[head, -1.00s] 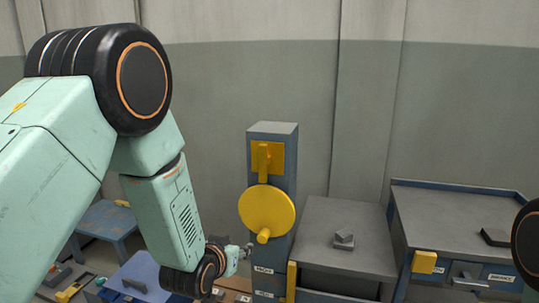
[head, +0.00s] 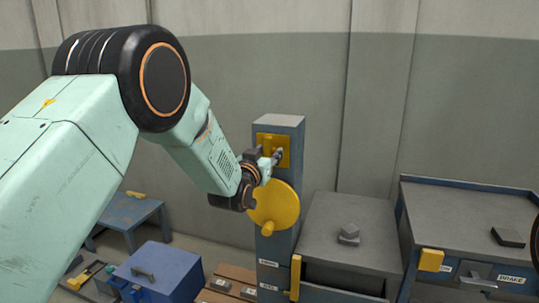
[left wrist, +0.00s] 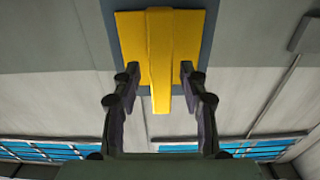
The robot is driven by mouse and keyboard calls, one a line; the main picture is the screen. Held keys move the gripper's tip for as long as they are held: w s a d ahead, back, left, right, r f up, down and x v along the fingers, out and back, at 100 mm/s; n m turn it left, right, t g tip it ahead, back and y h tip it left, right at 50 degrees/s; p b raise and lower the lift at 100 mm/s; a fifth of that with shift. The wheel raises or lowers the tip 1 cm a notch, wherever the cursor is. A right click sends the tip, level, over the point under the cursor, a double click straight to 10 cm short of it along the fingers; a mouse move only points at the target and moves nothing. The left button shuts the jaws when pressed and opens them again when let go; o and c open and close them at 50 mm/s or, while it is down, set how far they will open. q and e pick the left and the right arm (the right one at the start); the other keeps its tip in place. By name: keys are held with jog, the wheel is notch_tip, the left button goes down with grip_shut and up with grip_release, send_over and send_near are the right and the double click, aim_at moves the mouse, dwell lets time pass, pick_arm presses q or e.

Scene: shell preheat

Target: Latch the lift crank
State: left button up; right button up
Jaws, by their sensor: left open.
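The lift crank is a yellow disc (head: 276,207) with a knob (head: 267,229) low on its face, on a grey column (head: 288,240). Above it is a yellow latch plate (head: 283,152) with an upright lever, which also shows in the left wrist view as a yellow bar (left wrist: 160,50) on its plate. My left gripper (head: 277,157) is at the latch, in front of the plate's lower part and above the disc. In the left wrist view its fingers (left wrist: 160,78) are open, one each side of the lever's lower end. I cannot tell whether they touch it. My wrist hides the disc's upper left.
A grey bench (head: 340,215) with a small grey block (head: 348,234) stands right of the column. Further right is a blue-edged cabinet (head: 460,215) with a yellow block. A blue box (head: 165,268) and a blue table (head: 125,212) are at the lower left.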

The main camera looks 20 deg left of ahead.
pick_arm(q)
jog(key=shift+w+a, duration=0.15)
jog(key=shift+w, duration=0.25)
jog(key=shift+w, duration=0.1)
jog(key=shift+d, duration=0.2)
jog(key=shift+c, duration=0.3)
jog(key=shift+a, duration=0.1)
grip_shut()
